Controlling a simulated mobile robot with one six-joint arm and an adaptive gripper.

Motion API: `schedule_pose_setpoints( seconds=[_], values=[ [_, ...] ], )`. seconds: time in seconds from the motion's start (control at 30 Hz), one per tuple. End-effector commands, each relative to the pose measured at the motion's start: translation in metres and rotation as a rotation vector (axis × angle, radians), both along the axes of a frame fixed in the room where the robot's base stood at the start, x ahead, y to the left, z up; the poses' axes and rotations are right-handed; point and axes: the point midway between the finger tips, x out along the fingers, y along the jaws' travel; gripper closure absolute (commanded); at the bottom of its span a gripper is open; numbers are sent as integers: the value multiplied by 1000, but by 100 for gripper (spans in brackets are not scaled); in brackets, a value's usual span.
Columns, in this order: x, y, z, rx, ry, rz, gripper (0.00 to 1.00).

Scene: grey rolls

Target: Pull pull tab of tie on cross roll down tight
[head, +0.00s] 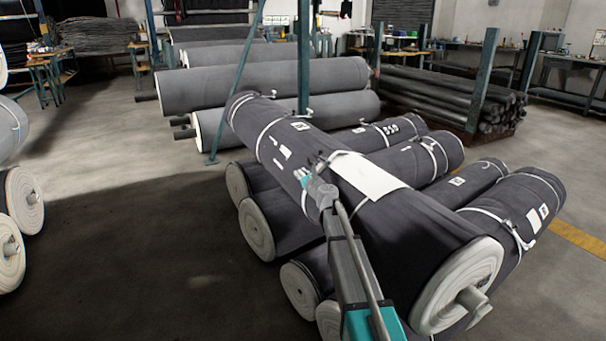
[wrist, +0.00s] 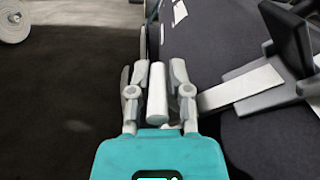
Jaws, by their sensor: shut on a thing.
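The cross roll (head: 425,222) is a dark grey roll lying slantwise on top of other rolls; its dark surface fills the right of the wrist view (wrist: 255,140). A white tie strap (wrist: 240,88) runs along it to a black buckle-like block (wrist: 290,42). My gripper (wrist: 158,74) is beside the roll's left side, its fingers shut on a white, rod-like pull tab (wrist: 157,98). In the head view my gripper (head: 314,176) is at the roll's left flank, near mid-length. The tab is too small to make out there.
Several grey rolls lie beneath the cross roll, such as one at the right (head: 525,205). A large white label (head: 368,176) is on the cross roll near my gripper. Green posts (head: 303,60) stand behind. The floor (head: 130,240) at the left is clear.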

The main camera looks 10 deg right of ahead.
Motion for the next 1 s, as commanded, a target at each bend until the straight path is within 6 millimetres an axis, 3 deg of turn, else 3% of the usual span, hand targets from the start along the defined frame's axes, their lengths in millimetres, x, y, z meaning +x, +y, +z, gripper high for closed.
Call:
schedule_pose_setpoints(
  seconds=[0.1, 0.3, 0.7, 0.73, 0.8, 0.87, 1.0],
  values=[
    [-5, 15, -16, 3, 0, 6, 100],
    [-9, 30, -29, 4, 0, 6, 100],
    [-12, 37, -30, 1, 0, 13, 100],
    [-12, 37, -30, 1, 0, 13, 71],
    [-13, 37, -30, 1, 0, 13, 58],
    [-13, 37, -30, 1, 1, 12, 47],
    [-12, 35, -30, 1, 0, 8, 45]
  ],
)
